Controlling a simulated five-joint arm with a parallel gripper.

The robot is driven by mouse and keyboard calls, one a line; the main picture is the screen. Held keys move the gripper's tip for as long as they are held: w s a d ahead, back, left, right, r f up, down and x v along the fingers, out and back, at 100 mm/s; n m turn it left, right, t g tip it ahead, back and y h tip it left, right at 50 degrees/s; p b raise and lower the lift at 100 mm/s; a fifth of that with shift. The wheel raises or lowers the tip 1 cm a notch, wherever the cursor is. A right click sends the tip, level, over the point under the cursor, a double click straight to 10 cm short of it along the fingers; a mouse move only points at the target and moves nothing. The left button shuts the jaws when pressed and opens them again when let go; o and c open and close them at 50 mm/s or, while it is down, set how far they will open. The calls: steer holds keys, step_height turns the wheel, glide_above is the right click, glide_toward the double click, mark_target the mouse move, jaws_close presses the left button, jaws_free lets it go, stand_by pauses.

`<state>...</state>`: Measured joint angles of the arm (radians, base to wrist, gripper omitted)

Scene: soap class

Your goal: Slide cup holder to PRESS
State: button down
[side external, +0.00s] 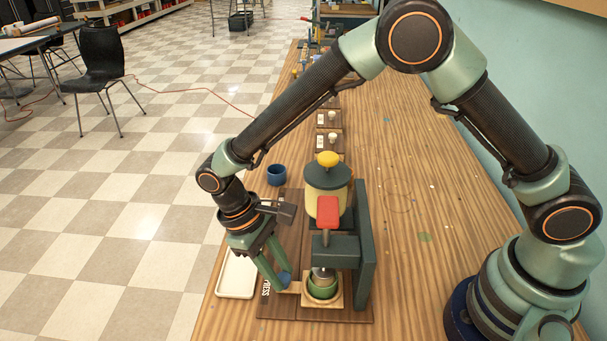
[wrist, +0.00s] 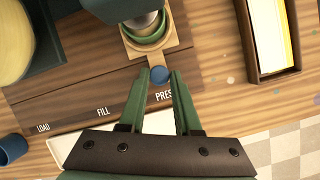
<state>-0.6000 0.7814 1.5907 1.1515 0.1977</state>
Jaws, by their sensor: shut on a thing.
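The wooden cup holder (side external: 338,301) carries a green cup (side external: 322,292) and sits beneath the metal plunger (side external: 323,273) of the press. In the wrist view the holder (wrist: 172,42) lines up with the PRESS label (wrist: 164,96), past LOAD and FILL. Its blue knob (wrist: 159,74) sits at the end of a short wooden arm. My gripper (side external: 283,284) points down at the near left of the holder, its green fingers shut on the knob. The fingertips (wrist: 161,73) flank the knob in the wrist view. The plunger hides part of the cup's inside.
The dark press frame (side external: 363,245) with a red lever (side external: 327,210) stands over the holder. A yellow hopper (side external: 325,176) is behind it. A blue cup (side external: 277,175) and a white tray (side external: 236,276) are left. In the wrist view, a wooden box (wrist: 250,45) is right.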

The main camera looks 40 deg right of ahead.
steer(key=shift+a, duration=0.15)
steer(key=c, duration=0.6)
jaws_free()
steer(key=v, duration=1.2)
